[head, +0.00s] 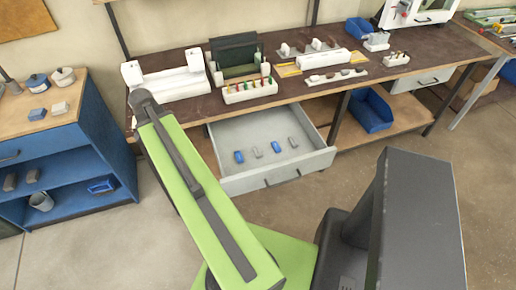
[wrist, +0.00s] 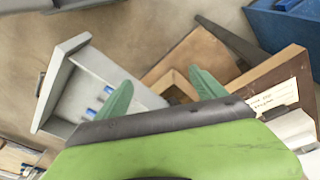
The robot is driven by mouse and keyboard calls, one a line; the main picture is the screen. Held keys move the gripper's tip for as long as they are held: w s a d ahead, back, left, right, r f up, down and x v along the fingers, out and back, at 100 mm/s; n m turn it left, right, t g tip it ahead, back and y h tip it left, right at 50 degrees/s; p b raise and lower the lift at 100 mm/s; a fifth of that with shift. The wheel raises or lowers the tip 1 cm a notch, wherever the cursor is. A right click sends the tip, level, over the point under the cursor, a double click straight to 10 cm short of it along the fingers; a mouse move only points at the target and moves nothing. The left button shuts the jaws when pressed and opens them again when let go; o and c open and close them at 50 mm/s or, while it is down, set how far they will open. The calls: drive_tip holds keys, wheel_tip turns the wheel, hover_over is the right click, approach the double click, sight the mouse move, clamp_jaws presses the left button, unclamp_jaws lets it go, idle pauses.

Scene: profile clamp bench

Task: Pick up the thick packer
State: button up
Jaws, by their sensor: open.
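The open grey drawer (head: 225,184) under the bench holds two blue blocks (head: 239,156) (head: 276,147) and two grey blocks (head: 257,152) (head: 293,142), lying in a row and apart. I cannot tell which piece is the thick packer. In the wrist view, my gripper (wrist: 163,91) has its two green fingers wide apart with nothing between them. The drawer (wrist: 70,46) shows left of the fingers there, with small blue pieces (wrist: 108,89) inside, partly hidden by the left finger. In the head view, the gripper is hidden behind my green arm.
The dark bench top (head: 185,116) carries a white fixture (head: 175,84), a white rack (head: 248,92) of coloured pegs and other white fixtures. A blue bin (head: 370,110) sits on the lower shelf. A blue cabinet (head: 100,150) stands left. Floor right of the drawer is clear.

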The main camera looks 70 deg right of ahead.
drive_tip(key=s+d+m+g, duration=0.1)
drive_tip(key=s+d+m, duration=0.6)
drive_tip(key=s+d, duration=0.5)
drive_tip(key=m+g+b, duration=0.1)
drive_tip(key=m, duration=0.4)
approach(257, 150)
drive_tip(key=b+x, duration=0.3)
drive_tip(key=b, duration=0.8)
drive_tip(key=shift+d+f, duration=0.1)
drive_tip(key=shift+f, duration=0.2)
drive_tip(key=shift+r, duration=0.1)
drive_tip(key=b+x, duration=0.5)
drive_tip(key=shift+f, duration=0.2)
drive_tip(key=shift+s+r, duration=0.1)
drive_tip(key=shift+r, duration=0.05)
drive_tip(key=c, duration=1.4)
drive_tip(key=shift+r+p, duration=0.1)
drive_tip(key=shift+p, duration=0.2)
